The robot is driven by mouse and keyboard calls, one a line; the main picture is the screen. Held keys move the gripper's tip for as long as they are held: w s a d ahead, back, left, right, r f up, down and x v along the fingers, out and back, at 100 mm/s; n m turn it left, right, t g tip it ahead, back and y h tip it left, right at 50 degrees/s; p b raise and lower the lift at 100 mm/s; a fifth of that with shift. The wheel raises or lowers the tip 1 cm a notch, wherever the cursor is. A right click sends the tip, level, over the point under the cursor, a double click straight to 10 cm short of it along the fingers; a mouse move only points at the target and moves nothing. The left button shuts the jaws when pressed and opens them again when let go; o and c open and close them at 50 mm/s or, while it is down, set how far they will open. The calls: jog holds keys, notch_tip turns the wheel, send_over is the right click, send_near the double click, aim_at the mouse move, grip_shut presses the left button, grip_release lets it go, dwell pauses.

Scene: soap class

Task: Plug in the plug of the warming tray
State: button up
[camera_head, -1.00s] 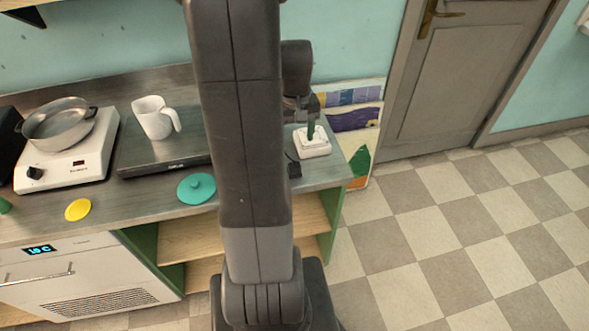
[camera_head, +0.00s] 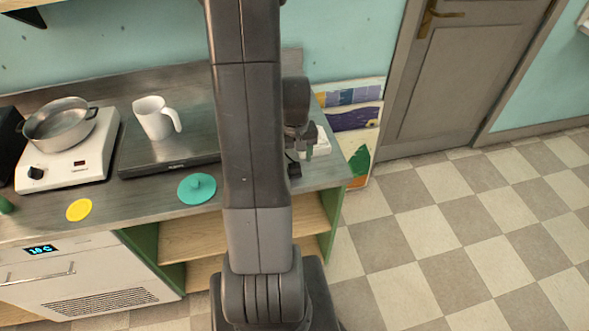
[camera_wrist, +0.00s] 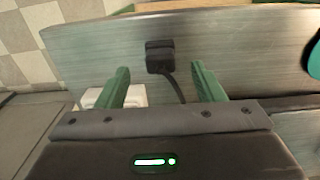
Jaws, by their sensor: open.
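The black plug (camera_wrist: 160,56) lies on the counter, its cable running down between my gripper's fingers in the wrist view. In the head view the plug (camera_head: 295,171) sits near the counter's right end. My gripper (camera_wrist: 160,68) is open and empty; its green fingers are on either side of the cable, with the plug just ahead between the fingertips. The white socket block (camera_wrist: 136,96) is partly hidden behind the left finger; in the head view the socket block (camera_head: 322,147) is partly covered by my gripper. The dark warming tray (camera_head: 135,168) is partly hidden by my arm.
A white mug (camera_head: 152,118) stands on the warming tray. A teal lid (camera_head: 197,188) and a yellow disc (camera_head: 79,210) lie at the counter's front. A pot (camera_head: 60,124) rests on a white hot plate (camera_head: 80,170) at left. The counter (camera_head: 328,176) ends at right above open floor.

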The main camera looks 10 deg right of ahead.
aim_at(295, 165)
jog(key=shift+f+p, duration=0.35)
jog(key=shift+f, duration=1.75)
jog(key=c, duration=1)
jog(key=shift+r, duration=0.15)
notch_tip(295, 165, up, 10)
jog(key=shift+f+b, duration=0.1)
jog(key=shift+b, duration=0.45)
